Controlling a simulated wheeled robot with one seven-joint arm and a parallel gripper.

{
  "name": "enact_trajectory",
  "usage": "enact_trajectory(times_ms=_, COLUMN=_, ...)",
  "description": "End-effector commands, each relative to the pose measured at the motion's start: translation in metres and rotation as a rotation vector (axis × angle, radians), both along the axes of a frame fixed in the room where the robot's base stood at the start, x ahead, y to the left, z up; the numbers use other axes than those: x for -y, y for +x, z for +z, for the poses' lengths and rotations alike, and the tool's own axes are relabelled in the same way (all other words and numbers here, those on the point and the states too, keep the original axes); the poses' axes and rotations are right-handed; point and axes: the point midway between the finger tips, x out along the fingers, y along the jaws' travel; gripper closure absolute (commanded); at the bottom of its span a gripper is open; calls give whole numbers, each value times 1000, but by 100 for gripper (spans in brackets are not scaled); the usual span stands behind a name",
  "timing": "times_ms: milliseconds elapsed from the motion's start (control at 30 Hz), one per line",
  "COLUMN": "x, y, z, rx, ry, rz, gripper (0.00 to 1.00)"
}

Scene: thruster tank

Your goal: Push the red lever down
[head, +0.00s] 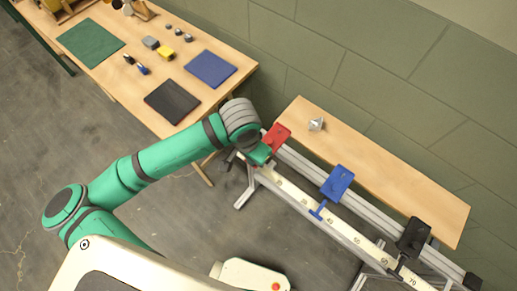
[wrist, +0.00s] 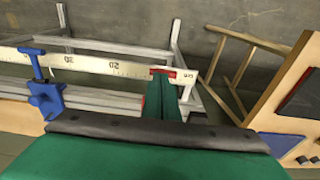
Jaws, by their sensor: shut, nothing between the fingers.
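The red lever unit (head: 277,136) sits at the upper left end of the metal rail frame in the head view. My gripper (head: 261,155) is at its lower left side, and my wrist covers part of it. The lever's handle is hidden there. In the wrist view, a strip of red (wrist: 165,72) shows right at the tips of my shut green gripper (wrist: 172,85), in front of the white scale. The fingers hold nothing. They look very close to the red part, but I cannot tell whether they touch it.
A blue lever unit (head: 337,182) and a black one (head: 413,236) stand further along the rail beside the numbered white scale (head: 340,229). A wooden shelf (head: 385,178) runs behind. A wooden table (head: 113,75) with mats and small objects stands at upper left.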

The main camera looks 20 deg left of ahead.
Motion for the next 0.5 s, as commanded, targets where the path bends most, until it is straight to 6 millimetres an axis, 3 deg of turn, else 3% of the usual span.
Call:
enact_trajectory(times_ms=167, x=-1, y=-1, z=18, rx=2, ry=3, rz=-1, gripper=100)
enact_trajectory(times_ms=500, x=-3, y=-7, z=80, rx=2, ry=4, rz=-2, gripper=100)
